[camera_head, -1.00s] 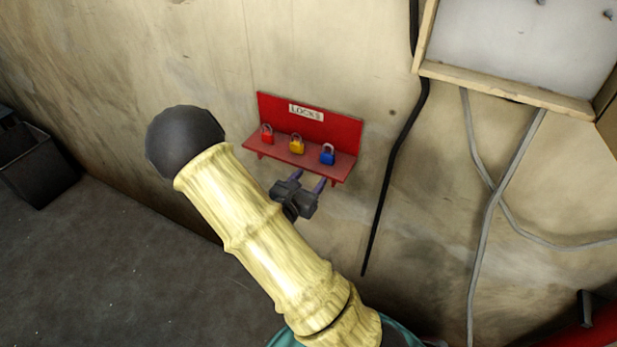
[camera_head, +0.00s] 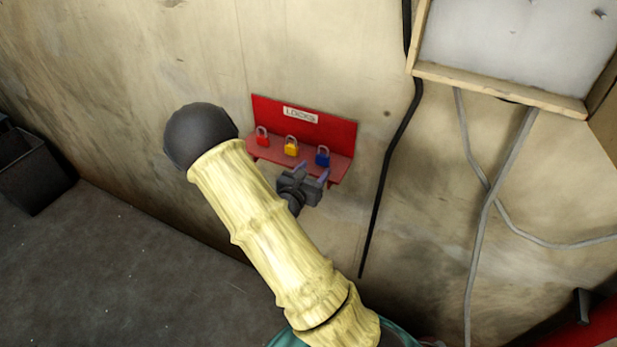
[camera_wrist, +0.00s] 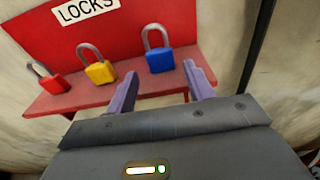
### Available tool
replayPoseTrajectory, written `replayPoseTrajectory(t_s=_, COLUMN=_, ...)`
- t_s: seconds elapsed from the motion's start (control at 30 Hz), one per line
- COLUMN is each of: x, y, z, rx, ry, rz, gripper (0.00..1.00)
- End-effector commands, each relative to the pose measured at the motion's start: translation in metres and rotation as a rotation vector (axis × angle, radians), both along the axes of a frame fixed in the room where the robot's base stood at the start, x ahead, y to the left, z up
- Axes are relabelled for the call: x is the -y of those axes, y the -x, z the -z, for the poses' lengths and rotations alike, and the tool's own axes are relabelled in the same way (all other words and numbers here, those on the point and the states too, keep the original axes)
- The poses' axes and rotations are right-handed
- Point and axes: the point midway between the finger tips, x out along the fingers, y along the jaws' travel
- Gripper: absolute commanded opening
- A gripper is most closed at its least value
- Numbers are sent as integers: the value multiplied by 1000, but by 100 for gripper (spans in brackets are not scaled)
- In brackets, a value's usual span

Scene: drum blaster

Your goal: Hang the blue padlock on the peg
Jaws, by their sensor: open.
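The blue padlock (camera_head: 322,157) stands upright at the right end of the red shelf (camera_head: 268,155). In the wrist view the blue padlock (camera_wrist: 160,59) is just beyond the fingers and appears between their tips, with its shackle up. My gripper (camera_head: 314,172) is open and empty, just in front of and slightly below the blue padlock; its fingers also show in the wrist view (camera_wrist: 160,72). I see no gap-free contact between fingers and padlock. Pegs (camera_head: 600,13) stick out of the white wooden-framed board at the upper right.
A yellow padlock (camera_head: 291,147) and a red padlock (camera_head: 262,138) stand left of the blue one. The shelf's back plate carries a LOCKS label (camera_head: 300,115). A black cable (camera_head: 385,170) hangs right of the shelf. The wooden frame (camera_head: 500,90) juts from the wall.

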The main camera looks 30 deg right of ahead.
Motion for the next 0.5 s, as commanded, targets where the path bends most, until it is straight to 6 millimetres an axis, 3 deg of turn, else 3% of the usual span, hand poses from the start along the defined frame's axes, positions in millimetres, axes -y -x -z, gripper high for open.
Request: replayPoseTrajectory(t_s=0.5, x=35, y=-26, z=6, rx=1, ry=1, rz=1, gripper=53)
